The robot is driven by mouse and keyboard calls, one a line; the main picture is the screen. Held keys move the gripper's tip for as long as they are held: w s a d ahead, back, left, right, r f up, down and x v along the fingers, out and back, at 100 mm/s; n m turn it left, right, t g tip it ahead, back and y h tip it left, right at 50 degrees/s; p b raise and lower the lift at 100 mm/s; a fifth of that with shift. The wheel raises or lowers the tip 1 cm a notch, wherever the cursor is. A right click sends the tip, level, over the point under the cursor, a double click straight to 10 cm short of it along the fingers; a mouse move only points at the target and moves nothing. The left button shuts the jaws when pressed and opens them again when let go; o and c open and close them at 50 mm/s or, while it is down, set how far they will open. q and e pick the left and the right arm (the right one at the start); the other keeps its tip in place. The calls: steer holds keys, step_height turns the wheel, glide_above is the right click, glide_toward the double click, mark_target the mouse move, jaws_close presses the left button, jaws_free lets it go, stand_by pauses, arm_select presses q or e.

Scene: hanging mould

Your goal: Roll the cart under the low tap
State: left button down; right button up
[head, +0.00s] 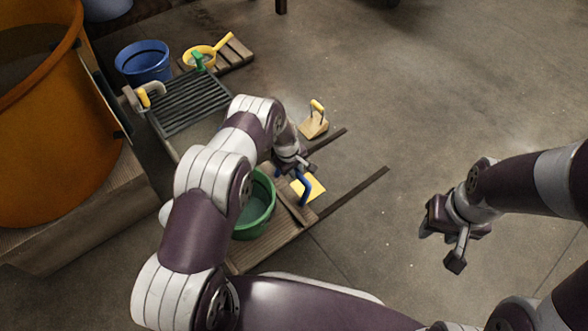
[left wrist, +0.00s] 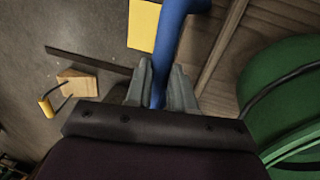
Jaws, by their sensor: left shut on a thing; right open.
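The cart is a low wooden platform (head: 270,247) carrying a green tub (head: 256,207); the tub also shows at the right of the left wrist view (left wrist: 285,90). A blue upright handle (head: 304,190) stands at the cart's end. My left gripper (head: 297,170) is shut on this handle, whose blue bar (left wrist: 172,35) runs between the fingers in the left wrist view. My right gripper (head: 443,240) is open and empty above the floor. My left arm hides part of the cart.
Two dark strips (head: 355,190) lie on the floor beside a yellow square (head: 314,186). A wooden wedge with a yellow handle (head: 313,123) lies beyond them. The slatted grate (head: 190,105), a blue bucket (head: 144,62) and a yellow pan (head: 200,57) are at upper left. Floor on the right is clear.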

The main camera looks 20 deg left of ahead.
arm_select(q)
steer(key=shift+s+a+f, duration=0.1)
steer(key=shift+s+a, duration=0.05)
steer(key=shift+s, duration=0.05)
steer(key=c, duration=1)
jaws_free()
steer(key=shift+a, duration=0.1)
steer(key=shift+o, duration=0.2)
steer(key=p+v, duration=0.7)
steer(key=v, duration=0.5)
steer(key=shift+r, duration=0.45)
